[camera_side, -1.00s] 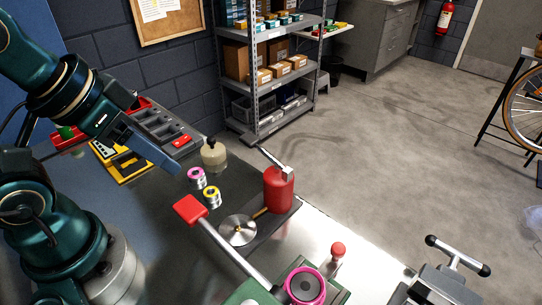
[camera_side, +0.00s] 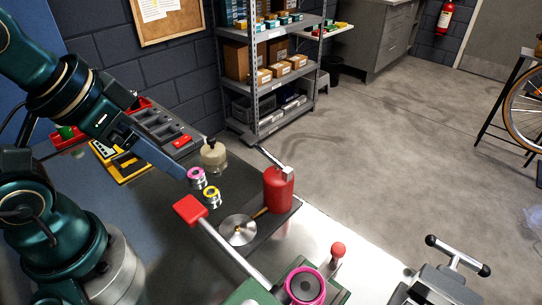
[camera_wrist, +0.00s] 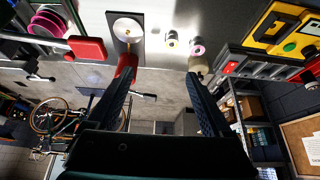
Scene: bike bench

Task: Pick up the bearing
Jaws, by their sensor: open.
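Two small silver cylinders that look like bearings stand on the bench: one with a pink ring (camera_side: 197,175) and one with a yellow ring (camera_side: 212,194). They also show in the wrist view, yellow (camera_wrist: 172,40) and pink (camera_wrist: 197,50). I cannot tell which one is meant. My gripper (camera_side: 182,174) reaches down from the left, its tip just left of the pink-ringed one. In the wrist view my gripper (camera_wrist: 160,72) has its two fingers wide apart and nothing between them. Both cylinders appear beyond the fingertips, nearer the right finger.
A red-handled lever (camera_side: 188,210), a metal disc (camera_side: 238,231) and a red bottle (camera_side: 278,190) stand to the right and front. A cream bottle (camera_side: 213,157) is just behind.

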